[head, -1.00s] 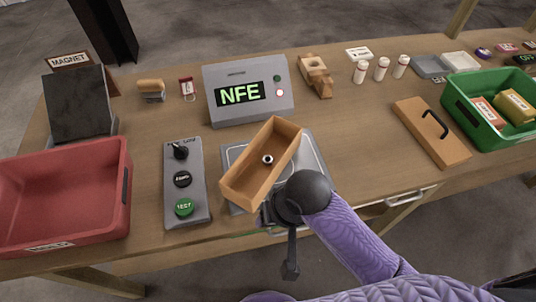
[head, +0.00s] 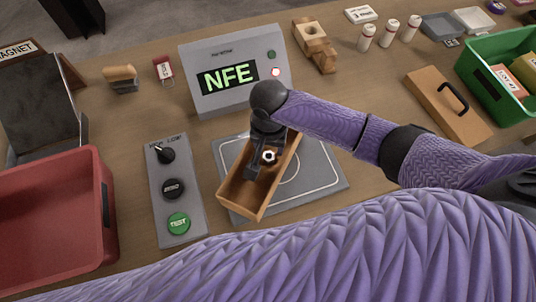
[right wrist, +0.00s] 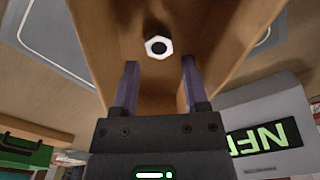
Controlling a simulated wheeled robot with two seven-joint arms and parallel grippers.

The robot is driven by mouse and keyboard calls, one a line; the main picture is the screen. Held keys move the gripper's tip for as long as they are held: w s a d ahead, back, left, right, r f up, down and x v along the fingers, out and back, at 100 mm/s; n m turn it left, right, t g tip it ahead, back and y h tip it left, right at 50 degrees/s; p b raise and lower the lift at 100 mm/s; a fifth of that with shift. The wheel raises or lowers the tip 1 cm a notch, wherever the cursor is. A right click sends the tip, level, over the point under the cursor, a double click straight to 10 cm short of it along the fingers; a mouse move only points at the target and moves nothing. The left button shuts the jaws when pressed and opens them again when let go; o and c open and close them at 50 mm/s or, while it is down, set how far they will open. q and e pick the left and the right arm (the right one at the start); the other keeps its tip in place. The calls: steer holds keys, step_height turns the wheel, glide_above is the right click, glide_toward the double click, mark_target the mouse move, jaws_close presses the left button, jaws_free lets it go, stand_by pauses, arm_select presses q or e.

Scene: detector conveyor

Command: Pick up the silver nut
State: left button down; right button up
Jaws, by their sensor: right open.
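The silver nut (head: 268,156) lies inside an open wooden box (head: 242,206). In the right wrist view the nut (right wrist: 158,47) rests on the box's floor, a little beyond my fingertips and roughly centred between them. My right gripper (head: 254,170) reaches down into the box beside the nut. The right wrist view shows its two fingers (right wrist: 160,72) apart with nothing between them. I cannot tell the exact height of the fingertips above the box floor. My left gripper is not in view.
The box stands on a grey plate (head: 325,178) in front of the detector (head: 235,75) reading NFE. A button panel (head: 176,205) and a red bin (head: 50,215) are left. A wooden lid with a black handle (head: 447,107) and a green bin (head: 490,85) are right.

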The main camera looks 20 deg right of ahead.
mark_target(269, 154)
step_height(269, 154, down, 3)
steer(key=shift+b, duration=0.35)
steer(key=shift+r, duration=0.1)
jaws_close()
